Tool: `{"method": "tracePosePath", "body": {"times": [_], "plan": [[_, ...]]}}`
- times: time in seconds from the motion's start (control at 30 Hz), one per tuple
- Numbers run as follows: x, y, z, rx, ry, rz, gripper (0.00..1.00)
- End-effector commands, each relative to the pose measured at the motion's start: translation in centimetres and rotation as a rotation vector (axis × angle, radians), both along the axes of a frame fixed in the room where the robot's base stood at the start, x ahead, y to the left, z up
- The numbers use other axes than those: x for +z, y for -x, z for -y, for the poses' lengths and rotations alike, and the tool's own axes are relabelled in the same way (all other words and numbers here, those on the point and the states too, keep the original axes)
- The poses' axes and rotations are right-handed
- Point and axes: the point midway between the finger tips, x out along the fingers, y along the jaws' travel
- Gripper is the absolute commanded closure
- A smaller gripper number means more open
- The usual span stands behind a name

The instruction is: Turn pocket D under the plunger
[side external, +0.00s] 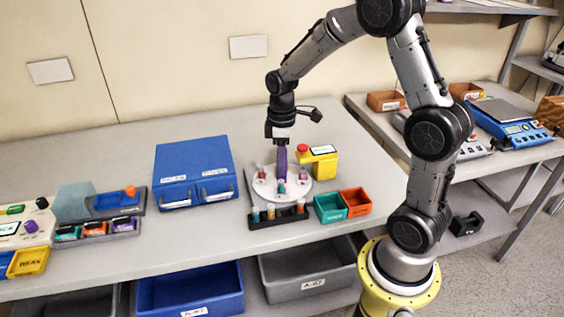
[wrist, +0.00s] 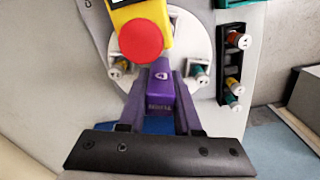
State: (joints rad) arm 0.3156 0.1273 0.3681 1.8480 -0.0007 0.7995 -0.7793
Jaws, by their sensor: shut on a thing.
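The round white turntable (side external: 264,189) lies on the bench and carries small vials near its rim; two of them, an amber vial (wrist: 118,70) and a teal vial (wrist: 200,75), show in the wrist view. Pocket letters are not readable, so I cannot tell which is D. An upright purple handle (side external: 282,160) stands on the turntable; it also shows in the wrist view (wrist: 160,95). My gripper (side external: 282,144) points down and is shut on this handle. The yellow plunger station (side external: 326,168) with its red knob (wrist: 141,39) stands at the turntable's edge, its underside hidden.
A black rack (side external: 266,222) with several vials sits at the turntable's front. A teal bin (side external: 330,208) and an orange bin (side external: 355,202) stand to its right. A blue case (side external: 193,165) stands to the left. Bench behind the turntable is mostly clear.

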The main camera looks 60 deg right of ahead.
Motion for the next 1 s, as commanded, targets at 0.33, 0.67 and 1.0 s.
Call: {"method": "tracePosePath", "body": {"times": [0.33, 0.67, 1.0], "plan": [[0.41, -0.23, 0.04, 0.164, 0.002, 0.01, 1.0], [0.42, -0.25, 0.03, 0.274, 0.002, 0.011, 1.0], [0.43, -0.27, 0.03, 0.317, 0.003, 0.012, 1.0]]}}
